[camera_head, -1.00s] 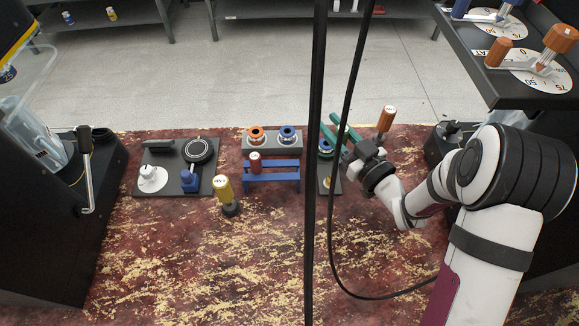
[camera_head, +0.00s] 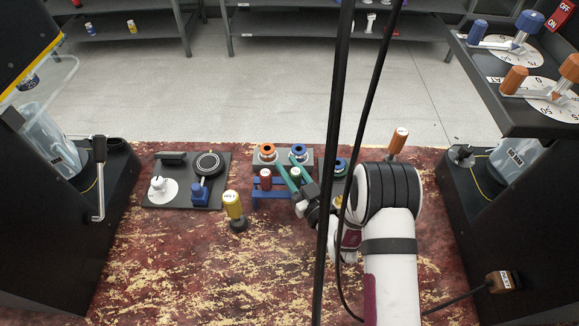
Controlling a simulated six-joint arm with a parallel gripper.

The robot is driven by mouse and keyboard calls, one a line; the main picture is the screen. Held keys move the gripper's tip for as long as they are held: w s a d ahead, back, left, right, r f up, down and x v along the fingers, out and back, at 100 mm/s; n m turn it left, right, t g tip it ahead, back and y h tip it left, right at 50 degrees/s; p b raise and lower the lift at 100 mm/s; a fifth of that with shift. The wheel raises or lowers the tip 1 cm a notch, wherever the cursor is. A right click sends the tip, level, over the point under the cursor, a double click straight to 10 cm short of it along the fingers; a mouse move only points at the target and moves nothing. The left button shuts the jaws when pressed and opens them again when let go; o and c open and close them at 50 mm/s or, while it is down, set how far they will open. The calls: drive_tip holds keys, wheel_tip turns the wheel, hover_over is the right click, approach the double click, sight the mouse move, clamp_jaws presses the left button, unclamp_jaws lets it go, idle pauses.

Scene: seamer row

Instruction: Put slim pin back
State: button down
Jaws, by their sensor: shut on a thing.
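My gripper (camera_head: 291,170), with two green fingers, is over the right part of a low blue rack (camera_head: 270,194). It is shut on a small pin (camera_head: 295,174) with a pale top and greenish body, seen between the fingers. The pin's lower end is hidden by my gripper, so I cannot tell whether it sits in the rack or hangs above it. A red pin (camera_head: 265,180) with a pale top stands upright in the rack to the left.
A grey block behind the rack holds an orange ring (camera_head: 267,152) and a blue ring (camera_head: 298,152). A yellow-handled tool (camera_head: 233,205) stands at front left. A dark plate (camera_head: 156,198) with fixtures lies further left. An orange-handled tool (camera_head: 398,141) stands behind my arm.

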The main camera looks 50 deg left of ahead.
drive_tip(key=shift+f, duration=0.2)
drive_tip(key=shift+f, duration=0.1)
drive_tip(key=c, duration=0.6)
unclamp_jaws()
drive_tip(key=shift+f, duration=0.1)
